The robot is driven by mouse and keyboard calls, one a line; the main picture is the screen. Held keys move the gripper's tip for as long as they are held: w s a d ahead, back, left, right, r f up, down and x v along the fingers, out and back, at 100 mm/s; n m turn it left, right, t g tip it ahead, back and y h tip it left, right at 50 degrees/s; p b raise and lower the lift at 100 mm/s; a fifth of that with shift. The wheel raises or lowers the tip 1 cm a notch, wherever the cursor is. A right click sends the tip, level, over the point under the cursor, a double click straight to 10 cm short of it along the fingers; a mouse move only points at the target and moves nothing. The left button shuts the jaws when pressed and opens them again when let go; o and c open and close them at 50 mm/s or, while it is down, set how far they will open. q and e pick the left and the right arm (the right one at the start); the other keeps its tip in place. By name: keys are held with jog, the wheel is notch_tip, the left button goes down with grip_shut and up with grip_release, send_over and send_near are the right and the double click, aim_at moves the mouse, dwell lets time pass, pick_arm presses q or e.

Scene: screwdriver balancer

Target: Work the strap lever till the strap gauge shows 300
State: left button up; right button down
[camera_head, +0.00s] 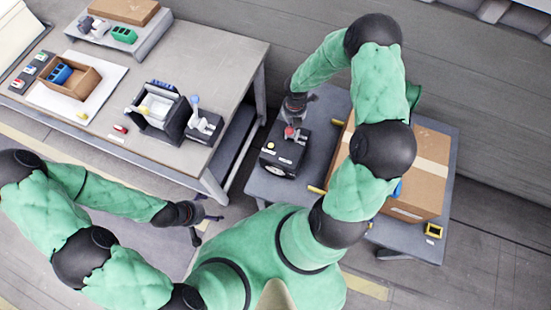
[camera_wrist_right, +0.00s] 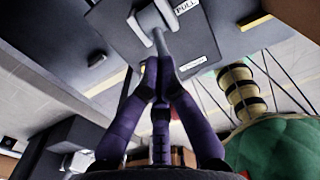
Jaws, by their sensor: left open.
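The black strap unit (camera_head: 284,158) stands on the grey right-hand table, with a small round white gauge (camera_head: 278,170) on its front. The gauge is too small to read. The strap lever, a light grey rod (camera_wrist_right: 158,40), rises from a panel marked PULL in the right wrist view. My right gripper (camera_wrist_right: 160,68) has its purple fingers closed around the rod's end; in the head view it (camera_head: 293,112) is over the unit's top, by a red part (camera_head: 291,132). My left gripper (camera_head: 208,217) is open and empty, low beside the workbench.
A taped carton (camera_head: 430,155) stands on the grey table (camera_head: 270,190), partly behind my right arm. The workbench (camera_head: 215,60) at left holds an open box (camera_head: 87,83), a black frame (camera_head: 160,115) and a small lever unit (camera_head: 205,128). A gap separates the two tables.

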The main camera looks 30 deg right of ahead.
jog(key=shift+s+a, duration=0.35)
jog(key=shift+a, duration=0.1)
jog(key=shift+w+d+r, duration=0.1)
jog(key=shift+w+d, duration=0.15)
jog(key=shift+d, duration=0.1)
jog(key=w+d+p, duration=0.2)
jog(key=shift+w+d, duration=0.1)
jog(key=shift+d, duration=0.25)
jog(key=shift+w+d+p, duration=0.6)
jog(key=shift+w+d, duration=0.3)
jog(key=shift+d, duration=0.25)
jog(key=shift+w+d+p, duration=0.55)
jog(key=shift+w+d, duration=0.3)
jog(key=shift+d, duration=0.25)
jog(key=shift+a, duration=0.1)
